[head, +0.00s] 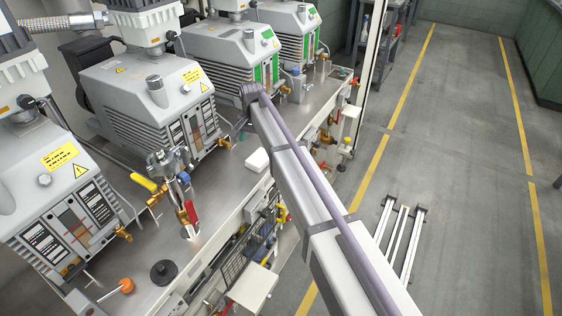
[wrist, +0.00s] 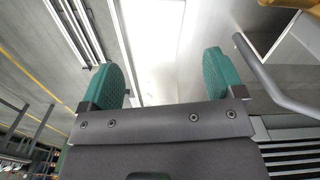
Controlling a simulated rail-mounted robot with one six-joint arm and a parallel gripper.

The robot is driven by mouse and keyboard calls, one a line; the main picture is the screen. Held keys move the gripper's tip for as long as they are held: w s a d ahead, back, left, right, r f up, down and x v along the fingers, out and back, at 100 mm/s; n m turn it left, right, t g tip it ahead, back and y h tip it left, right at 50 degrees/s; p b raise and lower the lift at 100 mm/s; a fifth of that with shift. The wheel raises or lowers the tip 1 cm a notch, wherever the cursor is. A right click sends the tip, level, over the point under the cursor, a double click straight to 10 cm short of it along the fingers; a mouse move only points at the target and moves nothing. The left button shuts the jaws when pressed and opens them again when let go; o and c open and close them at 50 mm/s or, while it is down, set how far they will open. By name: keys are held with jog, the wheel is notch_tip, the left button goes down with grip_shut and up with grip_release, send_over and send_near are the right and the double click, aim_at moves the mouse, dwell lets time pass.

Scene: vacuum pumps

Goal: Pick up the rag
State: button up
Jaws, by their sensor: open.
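My gripper (wrist: 163,75) shows in the wrist view with its two green-padded fingers wide apart and nothing held between them. A bright white, washed-out area lies beyond and between the fingers; I cannot tell whether it is cloth or the bench top. In the head view a small white, folded-looking thing that may be the rag (head: 257,160) lies near the front edge of the metal bench (head: 227,190), just left of my arm. My arm reaches over the bench, and its end is by the middle pumps. My fingers cannot be made out clearly there.
Grey vacuum pumps (head: 150,75) stand along the bench. A valve with yellow and red handles (head: 187,208), brass taps and an orange knob (head: 126,285) stick up near its front. Pipes and fittings line the bench's front side. The floor (head: 465,130) at right is mostly clear.

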aim_at(259, 157)
jog(key=shift+w+d+r+m, duration=0.1)
jog(key=shift+w+d+m, duration=0.15)
jog(key=shift+w+m, duration=0.3)
jog(key=shift+w+d+m, duration=0.2)
jog(key=shift+w+m, duration=0.25)
jog(key=shift+w, duration=0.2)
jog(key=shift+m, duration=0.4)
jog(key=f+b, duration=0.1)
jog(key=b, duration=0.1)
jog(key=s+f+b, duration=0.1)
jog(key=f, duration=0.1)
jog(key=f+b, duration=0.2)
jog(key=shift+s+a+f+b, duration=0.2)
jog(key=shift+a+f+b, duration=0.05)
jog(key=shift+b, duration=0.1)
jog(key=f+b, duration=0.5)
jog(key=shift+w+d+f, duration=0.1)
jog(key=shift+d+f, duration=0.1)
jog(key=shift+d, duration=0.1)
jog(key=shift+r, duration=0.25)
jog(key=c, duration=0.7)
